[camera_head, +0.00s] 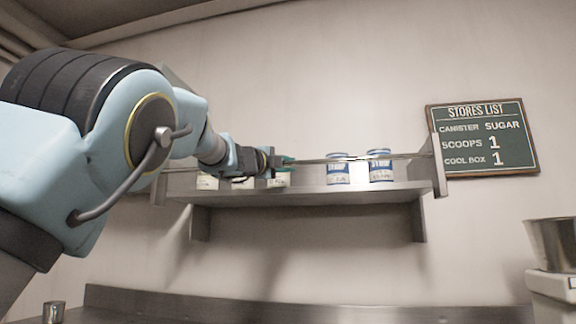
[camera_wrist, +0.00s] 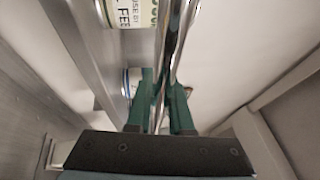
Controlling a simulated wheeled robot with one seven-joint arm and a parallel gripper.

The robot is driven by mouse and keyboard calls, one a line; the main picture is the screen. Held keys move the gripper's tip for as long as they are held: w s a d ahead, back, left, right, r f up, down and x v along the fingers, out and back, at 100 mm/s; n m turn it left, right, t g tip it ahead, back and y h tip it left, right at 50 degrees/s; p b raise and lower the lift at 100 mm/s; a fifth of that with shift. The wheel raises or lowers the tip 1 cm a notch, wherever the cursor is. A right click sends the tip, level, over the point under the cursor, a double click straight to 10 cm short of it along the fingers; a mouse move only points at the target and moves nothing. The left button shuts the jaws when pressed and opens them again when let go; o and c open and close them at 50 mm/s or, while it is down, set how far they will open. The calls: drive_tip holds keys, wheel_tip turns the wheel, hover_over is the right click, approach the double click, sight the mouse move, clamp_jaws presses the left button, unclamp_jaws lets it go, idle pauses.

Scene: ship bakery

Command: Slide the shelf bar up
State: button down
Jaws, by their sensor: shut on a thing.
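The shelf bar (camera_head: 395,156) is a thin metal rod running across the front of the wall shelf (camera_head: 300,196), above the shelf board. In the head view it passes in front of the upper part of the canisters. My gripper (camera_head: 287,161) is at the bar, left of the two blue-and-white canisters. In the wrist view the bar (camera_wrist: 178,45) runs lengthwise between the green fingers of my gripper (camera_wrist: 167,100), which are shut on it. My arm hides part of the bar's left side in the head view.
Two blue-and-white canisters (camera_head: 338,169) (camera_head: 380,166) stand on the shelf, with paler containers (camera_head: 207,182) farther left. A stores list board (camera_head: 482,137) hangs right of the shelf. A metal bowl (camera_head: 552,243) is at the lower right. A small metal cup (camera_head: 53,311) stands lower left.

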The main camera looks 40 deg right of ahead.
drive_tip(key=shift+r, duration=0.35)
drive_tip(key=c, duration=0.8)
unclamp_jaws()
drive_tip(key=b+v, duration=0.3)
drive_tip(key=v, duration=0.8)
drive_tip(key=shift+d+f, duration=0.1)
drive_tip(key=shift+w, duration=0.1)
